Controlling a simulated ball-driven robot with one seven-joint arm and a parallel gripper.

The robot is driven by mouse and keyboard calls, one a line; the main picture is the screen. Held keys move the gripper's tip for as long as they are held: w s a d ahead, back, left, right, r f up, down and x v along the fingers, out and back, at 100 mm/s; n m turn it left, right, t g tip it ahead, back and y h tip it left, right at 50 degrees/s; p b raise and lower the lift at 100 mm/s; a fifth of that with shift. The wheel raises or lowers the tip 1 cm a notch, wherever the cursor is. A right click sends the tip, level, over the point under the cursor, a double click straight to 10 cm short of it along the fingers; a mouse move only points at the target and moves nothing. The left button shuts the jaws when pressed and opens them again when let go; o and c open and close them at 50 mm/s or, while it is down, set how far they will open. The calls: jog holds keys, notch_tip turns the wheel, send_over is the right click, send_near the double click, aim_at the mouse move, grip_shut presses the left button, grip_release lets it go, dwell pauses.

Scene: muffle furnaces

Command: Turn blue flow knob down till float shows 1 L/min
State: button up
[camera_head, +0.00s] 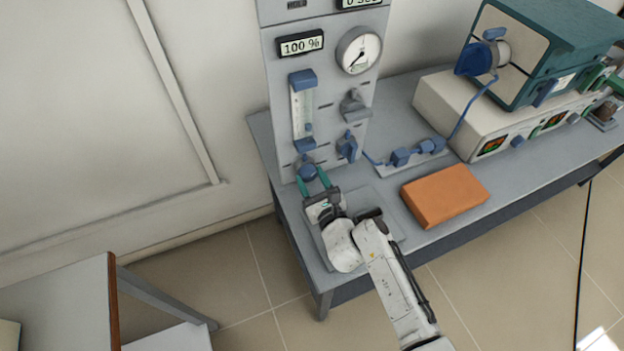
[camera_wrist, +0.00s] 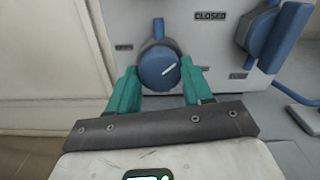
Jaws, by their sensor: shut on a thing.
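The blue flow knob (camera_head: 307,172) sits low on the grey panel, below the flow tube (camera_head: 303,110) with its blue end caps. In the tube a small blue float seems to sit in the lower part, but the scale is too small to read.
A display reading 100 % (camera_head: 301,44) and a round gauge (camera_head: 358,50) are above. An orange block (camera_head: 445,195) lies on the bench (camera_head: 398,105). A teal furnace (camera_head: 545,50) stands at right.

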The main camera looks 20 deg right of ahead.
jog(key=shift+c, duration=1.2)
jog(key=shift+m, duration=0.8)
jog(key=o, duration=1)
jog(key=shift+o, duration=0.2)
jog(key=s+b, duration=0.1)
jog(key=s, duration=0.9)
jog(key=shift+s, duration=0.4)
